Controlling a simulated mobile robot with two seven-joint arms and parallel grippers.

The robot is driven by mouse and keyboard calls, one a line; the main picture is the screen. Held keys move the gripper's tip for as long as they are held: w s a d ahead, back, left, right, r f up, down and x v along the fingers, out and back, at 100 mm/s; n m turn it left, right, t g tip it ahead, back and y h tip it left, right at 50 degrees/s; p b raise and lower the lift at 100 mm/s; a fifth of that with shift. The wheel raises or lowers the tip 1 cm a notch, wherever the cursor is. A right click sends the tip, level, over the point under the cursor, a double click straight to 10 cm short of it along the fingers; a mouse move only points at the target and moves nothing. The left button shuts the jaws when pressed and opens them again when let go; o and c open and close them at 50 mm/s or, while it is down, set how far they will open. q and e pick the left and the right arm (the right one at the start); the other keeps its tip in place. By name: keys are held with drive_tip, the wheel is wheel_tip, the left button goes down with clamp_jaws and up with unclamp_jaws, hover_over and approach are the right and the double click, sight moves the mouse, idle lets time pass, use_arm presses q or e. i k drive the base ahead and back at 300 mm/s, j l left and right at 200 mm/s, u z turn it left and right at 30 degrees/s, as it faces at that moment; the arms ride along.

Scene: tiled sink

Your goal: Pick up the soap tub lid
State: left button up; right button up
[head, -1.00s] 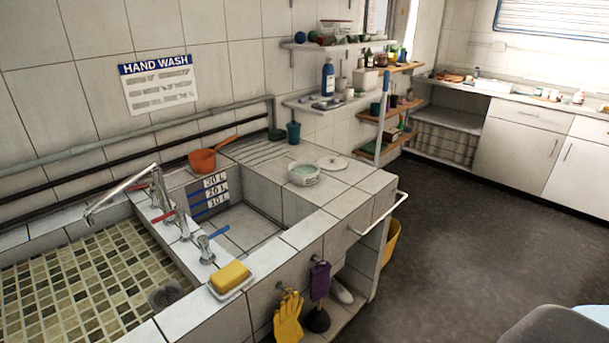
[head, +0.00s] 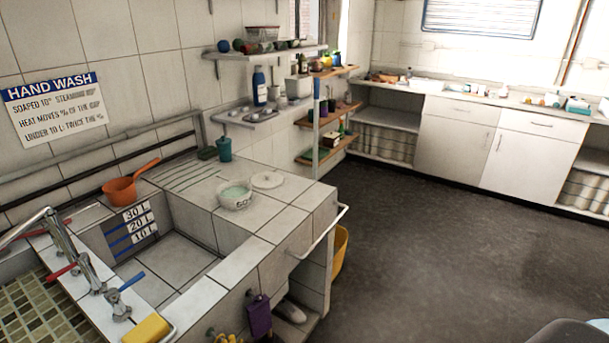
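The soap tub lid (head: 267,180) is a flat, round, whitish disc lying on the tiled counter, near its back right part. The soap tub (head: 235,195) stands open just in front and to the left of it, a white round tub with pale green contents and dark lettering on its side. The lid and the tub look close together but apart. Neither of my grippers is in the head view.
The tiled basin (head: 165,265) is left of the tub. A rail (head: 325,232) runs along the counter's right end. Dark floor (head: 420,250) to the right is clear.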

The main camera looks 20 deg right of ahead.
sight(265, 180)
drive_tip(key=i+l+z, duration=0.2)
drive_tip(key=z, duration=0.2)
drive_tip(key=i+l+z, duration=0.2)
drive_tip(key=z, duration=0.2)
drive_tip(key=i+l+z, duration=0.15)
drive_tip(key=z, duration=0.2)
drive_tip(key=i+l+u, duration=0.3)
drive_tip(key=i, duration=0.2)
drive_tip(key=i+l+u, duration=0.3)
drive_tip(key=i, duration=0.15)
drive_tip(key=i+u, duration=0.15)
drive_tip(key=u, duration=0.3)
drive_tip(key=i+l+u, duration=0.1)
drive_tip(key=u, duration=0.35)
drive_tip(key=l+u, duration=0.25)
drive_tip(key=u, duration=0.2)
drive_tip(key=i, duration=0.05)
